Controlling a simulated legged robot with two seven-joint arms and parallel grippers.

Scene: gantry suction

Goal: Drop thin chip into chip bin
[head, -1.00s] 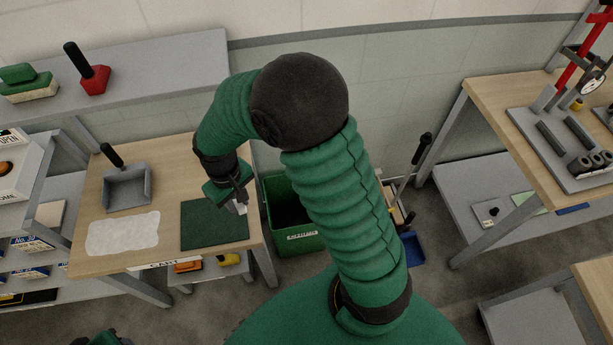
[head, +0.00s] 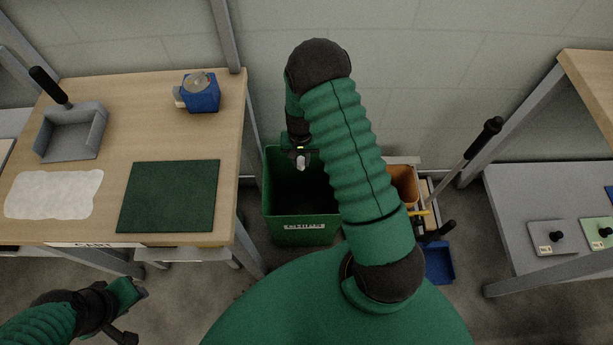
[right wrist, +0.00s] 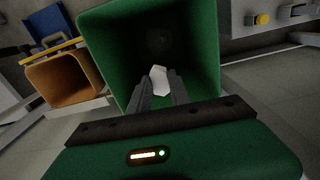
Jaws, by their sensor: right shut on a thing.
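The chip bin (head: 301,226) is a deep green open-topped box on the floor with a white label on its front. My right gripper (head: 301,155) is over the bin's opening, pointing down. It is shut on the thin chip (right wrist: 160,80), a small pale piece between the two fingertips in the right wrist view. The bin's dark inside (right wrist: 125,50) lies beyond the chip there; its floor is in shadow. My left gripper (head: 132,293) is low at the left, apart from the bin; its jaw gap is not clear.
A wooden-topped cart (head: 135,115) stands left of the bin, with a grey dustpan (head: 72,135), white cloth (head: 52,194), dark green mat (head: 170,196) and blue device (head: 201,96). An orange bin (head: 403,184) and a blue pan (head: 438,262) are to the right.

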